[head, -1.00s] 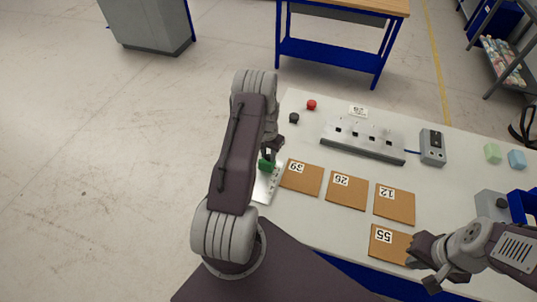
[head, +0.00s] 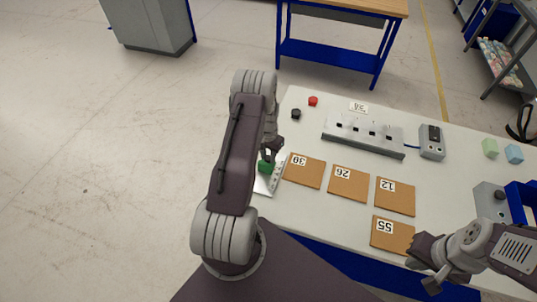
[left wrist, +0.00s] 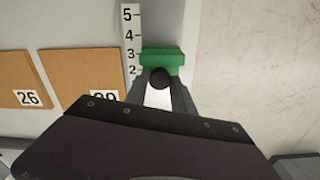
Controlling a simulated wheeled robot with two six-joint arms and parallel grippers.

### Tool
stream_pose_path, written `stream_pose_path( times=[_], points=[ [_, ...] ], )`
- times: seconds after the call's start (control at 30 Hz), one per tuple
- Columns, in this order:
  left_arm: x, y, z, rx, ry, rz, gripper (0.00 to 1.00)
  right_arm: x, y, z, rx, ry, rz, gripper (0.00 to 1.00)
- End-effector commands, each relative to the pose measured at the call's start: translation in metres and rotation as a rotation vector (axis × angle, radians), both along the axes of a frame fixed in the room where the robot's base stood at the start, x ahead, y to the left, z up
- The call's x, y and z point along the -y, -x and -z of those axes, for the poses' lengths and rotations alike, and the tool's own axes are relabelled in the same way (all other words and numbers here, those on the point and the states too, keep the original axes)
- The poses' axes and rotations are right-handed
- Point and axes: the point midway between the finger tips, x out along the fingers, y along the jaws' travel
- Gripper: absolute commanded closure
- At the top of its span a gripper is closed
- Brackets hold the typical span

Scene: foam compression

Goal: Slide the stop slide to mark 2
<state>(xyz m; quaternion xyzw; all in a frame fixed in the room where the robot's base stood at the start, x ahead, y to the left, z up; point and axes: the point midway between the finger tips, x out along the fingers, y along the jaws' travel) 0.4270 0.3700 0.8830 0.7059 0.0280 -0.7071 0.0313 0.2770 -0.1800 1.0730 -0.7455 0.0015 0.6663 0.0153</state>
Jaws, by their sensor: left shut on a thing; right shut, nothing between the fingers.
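The green stop slide (head: 266,167) sits on a pale scale plate (head: 264,187) at the table's left edge. In the left wrist view the slide (left wrist: 162,60) stands beside a strip with marks 2 to 5 (left wrist: 130,40), its body spanning about marks 2 to 3. A dark round knob (left wrist: 160,77) is at its near side. My left gripper (left wrist: 161,84) is shut on the slide at this knob; the fingers partly hide the plate.
A metal fixture (head: 363,135), a grey switch box (head: 432,142), and black (head: 296,114) and red (head: 313,101) buttons stand behind.

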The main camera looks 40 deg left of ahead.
Motion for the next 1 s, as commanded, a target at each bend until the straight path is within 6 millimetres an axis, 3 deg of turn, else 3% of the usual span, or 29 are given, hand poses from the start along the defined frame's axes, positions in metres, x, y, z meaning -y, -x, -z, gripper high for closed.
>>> stream_pose_path(
  times=[0.1, 0.13, 0.2, 0.57, 0.8, 1.0],
  points=[
    [-0.003, -0.005, -0.006, 0.013, -0.008, 0.001, 1.0, 0.0, 0.0, -0.002, 0.001, 0.0, 0.0, 1.0],
    [-0.003, -0.005, -0.006, 0.014, -0.008, 0.001, 0.62, 0.0, -0.001, -0.002, 0.001, 0.0, 0.0, 1.0],
    [-0.003, -0.005, -0.006, 0.013, -0.007, 0.001, 0.48, 0.0, -0.001, -0.002, 0.001, 0.0, 0.0, 1.0],
    [-0.003, -0.005, -0.012, 0.014, -0.007, 0.0, 0.48, 0.0, 0.0, 0.001, 0.001, 0.0, 0.0, 1.0],
    [-0.003, -0.005, -0.063, 0.017, -0.009, 0.0, 0.48, 0.0, 0.0, 0.013, 0.0, 0.0, 0.0, 1.0],
    [-0.003, -0.004, -0.092, 0.014, -0.008, 0.0, 0.48, 0.0, -0.001, 0.017, 0.001, 0.0, 0.0, 1.0]
  ],
)
